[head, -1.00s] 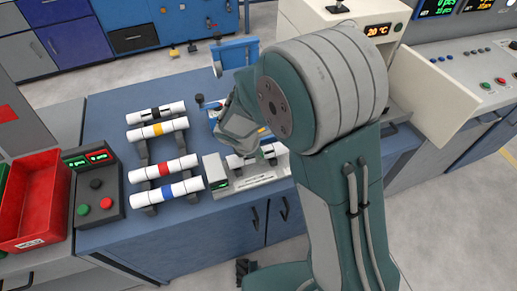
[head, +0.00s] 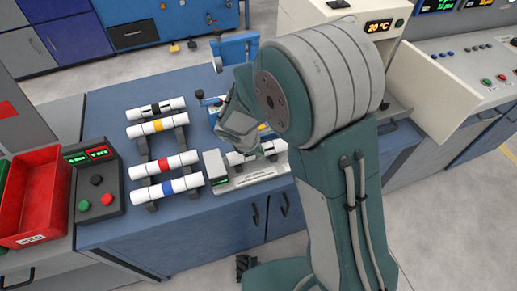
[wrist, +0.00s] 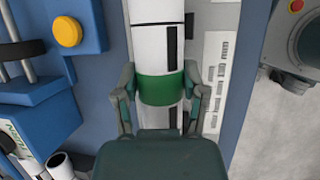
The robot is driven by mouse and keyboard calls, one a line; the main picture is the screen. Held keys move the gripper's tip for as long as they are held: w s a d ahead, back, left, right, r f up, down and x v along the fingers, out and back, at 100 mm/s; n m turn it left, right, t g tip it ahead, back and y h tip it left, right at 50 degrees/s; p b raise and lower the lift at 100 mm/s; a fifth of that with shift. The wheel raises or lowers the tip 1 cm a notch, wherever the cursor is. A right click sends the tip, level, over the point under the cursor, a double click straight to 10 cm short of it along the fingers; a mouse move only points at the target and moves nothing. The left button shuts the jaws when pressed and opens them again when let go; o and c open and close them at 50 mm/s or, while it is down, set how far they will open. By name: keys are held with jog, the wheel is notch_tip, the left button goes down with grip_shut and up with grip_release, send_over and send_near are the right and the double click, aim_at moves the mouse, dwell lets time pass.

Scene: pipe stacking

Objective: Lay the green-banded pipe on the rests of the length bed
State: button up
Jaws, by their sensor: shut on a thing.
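The green-banded pipe is a white tube with a green band (wrist: 160,89), lying lengthwise up the wrist view. My gripper (wrist: 165,90) is shut on it at the band, one finger on each side. In the head view my gripper (head: 243,138) is low over the length bed, and my arm hides much of it. The length bed (head: 248,178) is a light grey base with a small green display at its left end. White pipe ends (head: 236,158) show just above it. I cannot tell whether the pipe touches the rests.
Left of the bed, several white pipes with black, yellow, red (head: 164,165) and blue bands lie on a dark rack. A button box (head: 97,190) and a red bin (head: 35,195) stand further left. A blue fixture with a yellow button (wrist: 68,31) is close beside the pipe.

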jog(key=shift+f, duration=0.1)
jog(key=o, duration=1.3)
jog(key=shift+c, duration=0.2)
jog(key=v, duration=1.2)
jog(key=shift+f, duration=0.1)
